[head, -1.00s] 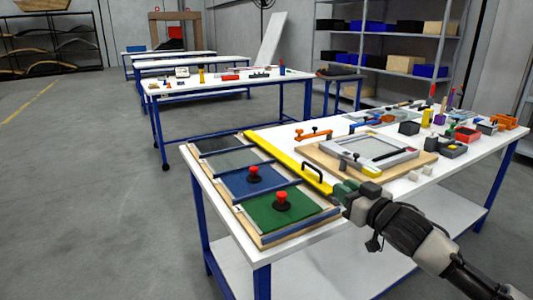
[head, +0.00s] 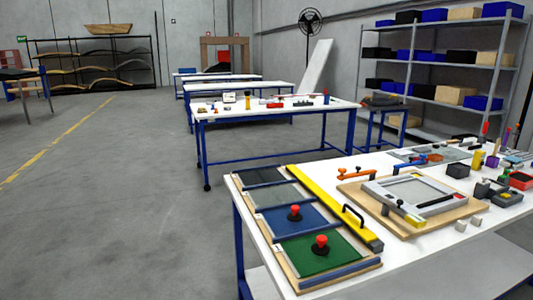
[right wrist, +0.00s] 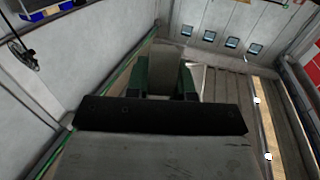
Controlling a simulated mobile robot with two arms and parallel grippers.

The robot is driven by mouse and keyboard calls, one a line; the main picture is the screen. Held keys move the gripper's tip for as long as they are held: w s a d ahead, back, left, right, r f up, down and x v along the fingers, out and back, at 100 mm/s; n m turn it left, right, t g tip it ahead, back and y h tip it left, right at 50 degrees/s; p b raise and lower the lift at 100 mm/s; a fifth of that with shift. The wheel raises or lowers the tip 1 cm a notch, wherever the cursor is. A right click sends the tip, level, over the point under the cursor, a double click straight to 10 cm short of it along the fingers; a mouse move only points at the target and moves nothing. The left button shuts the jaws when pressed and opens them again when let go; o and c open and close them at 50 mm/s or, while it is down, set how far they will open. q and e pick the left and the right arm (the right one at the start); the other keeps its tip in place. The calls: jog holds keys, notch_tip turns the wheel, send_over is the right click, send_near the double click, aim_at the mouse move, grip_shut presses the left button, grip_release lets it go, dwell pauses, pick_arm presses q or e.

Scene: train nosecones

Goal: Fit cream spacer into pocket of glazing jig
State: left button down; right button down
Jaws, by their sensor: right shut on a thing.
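The likely glazing jig is a light grey frame (head: 453,210) on a wooden board (head: 352,193), on the near table. Two small pale blocks (head: 460,225) (head: 476,221) stand on the white top beside the board. My right gripper (right wrist: 165,75) shows only in the right wrist view. Its green fingers are shut on a pale greyish block (right wrist: 160,84); I cannot tell if it is the cream spacer. My left gripper is not in view.
A panel rack (head: 262,226) with red-knobbed plates and a yellow bar (head: 325,199) with a black handle lie left of the jig. Orange clamps (head: 355,173) stand behind it. Bins and tools crowd the far right. Open floor lies to the left.

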jog(key=shift+s+d+h, duration=0.25)
jog(key=shift+s+h, duration=0.05)
jog(key=shift+s, duration=0.15)
jog(key=w+a+r+n+g+y+b, duration=0.15)
jog(key=w+n+y+b, duration=0.35)
jog(key=w, duration=0.8)
jog(key=w+d+r+m+y+b, duration=0.1)
jog(key=w+d+r, duration=0.7)
jog(key=w+d, duration=0.2)
jog(key=shift+d+r, duration=0.2)
jog(key=shift+r, duration=0.1)
jog(key=shift+t, duration=0.25)
